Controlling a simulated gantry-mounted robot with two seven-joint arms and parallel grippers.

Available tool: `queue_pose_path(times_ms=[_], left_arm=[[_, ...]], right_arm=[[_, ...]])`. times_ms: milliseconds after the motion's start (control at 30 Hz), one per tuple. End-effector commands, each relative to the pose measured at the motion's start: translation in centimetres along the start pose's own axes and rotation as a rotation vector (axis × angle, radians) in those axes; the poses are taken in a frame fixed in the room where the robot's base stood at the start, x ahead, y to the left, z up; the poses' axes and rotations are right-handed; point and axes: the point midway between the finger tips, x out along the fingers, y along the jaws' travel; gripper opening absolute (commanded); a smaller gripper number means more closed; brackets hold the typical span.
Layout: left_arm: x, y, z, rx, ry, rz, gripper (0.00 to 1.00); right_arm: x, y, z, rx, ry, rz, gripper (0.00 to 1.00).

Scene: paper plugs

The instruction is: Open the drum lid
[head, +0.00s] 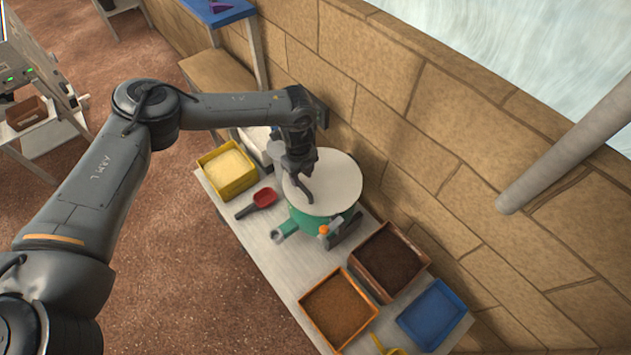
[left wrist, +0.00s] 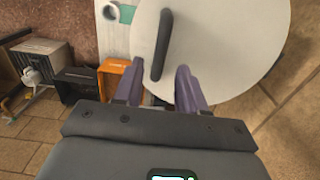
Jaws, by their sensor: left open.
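The drum is a green cylinder (head: 307,222) on the table, covered by a round whitish lid (head: 340,187). The lid lies flat on the drum and fills much of the left wrist view (left wrist: 235,50). A dark bar handle (left wrist: 162,45) stands out on it. My left gripper (head: 298,184) is over the left part of the lid. In the left wrist view its two fingers (left wrist: 157,82) are apart with nothing held between them, and the handle shows just beyond the gap. Whether a finger touches the lid cannot be told. My right gripper is not in view.
A yellow tray (head: 215,160) and a red scoop (head: 264,198) lie left of the drum. A brown tray (head: 427,263), an orange tray (head: 308,303) and a blue tray (head: 432,313) stand to its right. A stone wall (head: 400,140) rises close behind.

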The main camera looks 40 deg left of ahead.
Motion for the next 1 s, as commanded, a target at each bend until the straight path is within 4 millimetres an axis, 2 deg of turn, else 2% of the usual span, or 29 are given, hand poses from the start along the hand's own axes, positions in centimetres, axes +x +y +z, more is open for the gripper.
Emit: queue_pose_path(times_ms=[100, 633, 1000], left_arm=[[0.8, 0.0, 0.0, 0.0, 0.0, 0.0, 0.4], [1.2, 0.0, 0.0, 0.0, 0.0, 0.0, 0.4], [3.5, 0.0, -0.1, 0.001, 0.002, 0.001, 0.4]], right_arm=[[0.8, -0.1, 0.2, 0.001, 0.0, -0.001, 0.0], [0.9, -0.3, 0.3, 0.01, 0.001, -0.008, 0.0], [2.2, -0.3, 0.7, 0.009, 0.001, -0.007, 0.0]])
